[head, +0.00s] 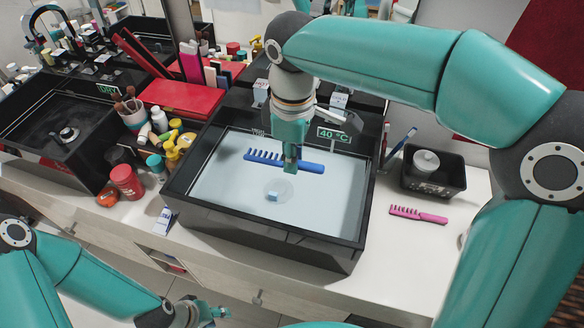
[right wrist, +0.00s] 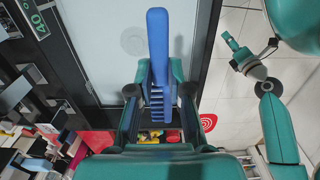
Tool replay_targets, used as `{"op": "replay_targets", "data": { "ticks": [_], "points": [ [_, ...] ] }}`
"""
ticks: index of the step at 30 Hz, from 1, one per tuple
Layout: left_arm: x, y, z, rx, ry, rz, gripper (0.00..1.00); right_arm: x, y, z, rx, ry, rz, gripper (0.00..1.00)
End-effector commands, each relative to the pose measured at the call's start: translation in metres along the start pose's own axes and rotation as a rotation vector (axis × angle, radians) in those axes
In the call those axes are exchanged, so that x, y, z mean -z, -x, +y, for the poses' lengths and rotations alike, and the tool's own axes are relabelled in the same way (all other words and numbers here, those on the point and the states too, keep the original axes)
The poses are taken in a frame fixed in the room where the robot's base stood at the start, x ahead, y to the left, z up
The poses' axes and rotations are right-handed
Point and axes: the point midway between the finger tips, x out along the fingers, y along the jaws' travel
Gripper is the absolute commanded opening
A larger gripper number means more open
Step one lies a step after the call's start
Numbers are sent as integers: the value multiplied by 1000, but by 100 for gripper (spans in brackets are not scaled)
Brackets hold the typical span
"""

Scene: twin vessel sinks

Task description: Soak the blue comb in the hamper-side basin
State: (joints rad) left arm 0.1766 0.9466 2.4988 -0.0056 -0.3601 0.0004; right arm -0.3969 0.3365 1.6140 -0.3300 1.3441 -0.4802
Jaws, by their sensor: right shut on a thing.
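The blue comb (head: 312,167) is held level over the right basin (head: 265,232), a black square vessel with pale water and a "40 °C" sign. My right gripper (head: 291,160) is shut on the comb near its middle, teeth showing to the left. The comb (right wrist: 158,45) also shows between the fingers in the right wrist view. I cannot tell whether it touches the water. My left gripper (head: 217,313) is low at the front, away from the basins; its jaws are too small to read. I cannot make out a hamper.
A second black basin (head: 30,130), by a "DRY" sign, stands at the left. Between the basins are a red case (head: 182,98), a brush cup (head: 132,116) and several bottles. Right of the water basin are a pink comb (head: 418,214) and a black basket (head: 450,172).

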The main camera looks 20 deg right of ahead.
Motion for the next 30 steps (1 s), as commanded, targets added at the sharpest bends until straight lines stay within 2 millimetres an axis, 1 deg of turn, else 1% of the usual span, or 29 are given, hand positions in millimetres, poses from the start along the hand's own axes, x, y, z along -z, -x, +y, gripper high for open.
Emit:
{"op": "replay_targets", "data": {
  "ticks": [1, 6, 21, 24, 30],
  "points": [
    [0, 7, 2, 0, 0, 0, 40, 0, 10, 0, -1, 0, 2, 0],
    [0, 23, 8, 0, 0, 0, 40, 0, 30, 0, 0, 0, 0, 0],
    [0, 67, 24, 0, 0, 0, 40, 0, 78, 0, -1, -1, 0, 0],
    [0, 71, 26, 0, 0, 0, 40, 0, 82, 0, -1, -1, 0, 0],
    [0, 69, 25, 0, 0, 0, 40, 0, 81, 0, -1, -1, 0, 0]
  ]
}}
